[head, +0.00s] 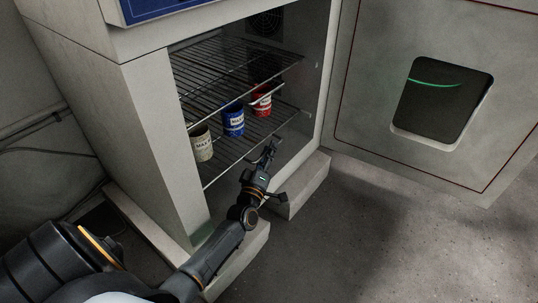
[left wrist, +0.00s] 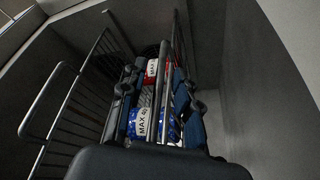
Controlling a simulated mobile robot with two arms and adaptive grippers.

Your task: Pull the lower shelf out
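The drying oven stands open. Its lower shelf (head: 232,150) is a wire rack inside the chamber. My left gripper (head: 271,147) is at the right part of the lower shelf's front edge. I cannot tell whether the fingers touch the wire. My right gripper is out of view.
An upper wire shelf (head: 235,65) sits above and looks empty. The oven door (head: 370,100) is swung wide open to the right. The chamber's side wall (left wrist: 255,90) is close beside the gripper. The floor (head: 370,230) in front is clear.

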